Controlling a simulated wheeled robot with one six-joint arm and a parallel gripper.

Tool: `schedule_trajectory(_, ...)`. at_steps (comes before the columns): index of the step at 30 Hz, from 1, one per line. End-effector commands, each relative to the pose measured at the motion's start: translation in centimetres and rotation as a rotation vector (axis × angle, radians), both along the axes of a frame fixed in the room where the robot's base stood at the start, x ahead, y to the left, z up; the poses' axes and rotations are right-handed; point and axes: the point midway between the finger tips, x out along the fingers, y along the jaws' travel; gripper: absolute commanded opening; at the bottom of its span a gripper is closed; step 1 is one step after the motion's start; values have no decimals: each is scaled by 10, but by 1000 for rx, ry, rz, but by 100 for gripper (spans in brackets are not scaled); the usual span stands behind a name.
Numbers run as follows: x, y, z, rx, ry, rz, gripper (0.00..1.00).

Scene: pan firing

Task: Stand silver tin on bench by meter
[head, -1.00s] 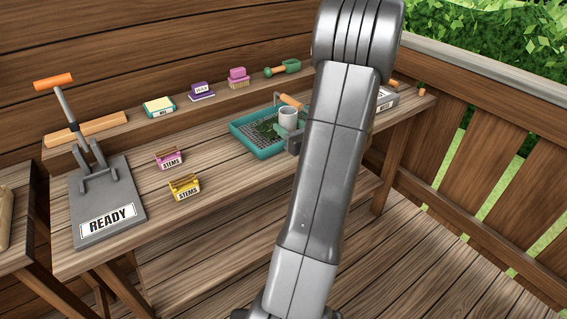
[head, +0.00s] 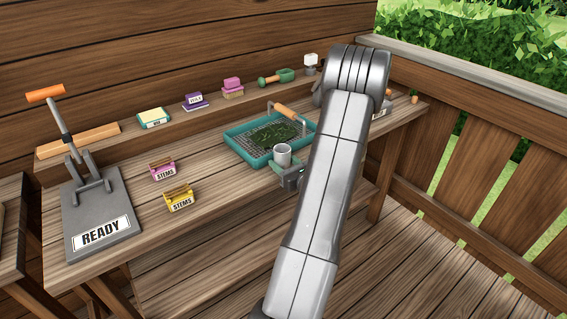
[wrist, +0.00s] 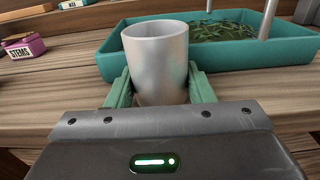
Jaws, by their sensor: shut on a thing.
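The silver tin (head: 282,154) is an open-topped cylinder. It also shows in the wrist view (wrist: 157,58), upright between the green fingers of my gripper (wrist: 160,88). My gripper (head: 290,174) is shut on the tin at the front of the bench (head: 225,203), just in front of the teal tray. Whether the tin's base touches the bench is hidden by the gripper. A device at the right end of the bench, maybe the meter, is mostly hidden behind my arm.
A grey READY press (head: 100,228) stands at the left. The bench between yellow box and tray is bare.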

Motion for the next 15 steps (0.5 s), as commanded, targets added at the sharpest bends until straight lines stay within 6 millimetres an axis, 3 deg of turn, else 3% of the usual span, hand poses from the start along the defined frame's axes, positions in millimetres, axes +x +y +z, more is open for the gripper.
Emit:
schedule_trajectory(9,0,0,-4,0,-1,0,0)
schedule_trajectory(10,0,0,-4,-1,-1,0,50)
schedule_trajectory(13,0,0,-3,-1,-1,0,70)
schedule_trajectory(15,0,0,-3,-1,-1,0,70)
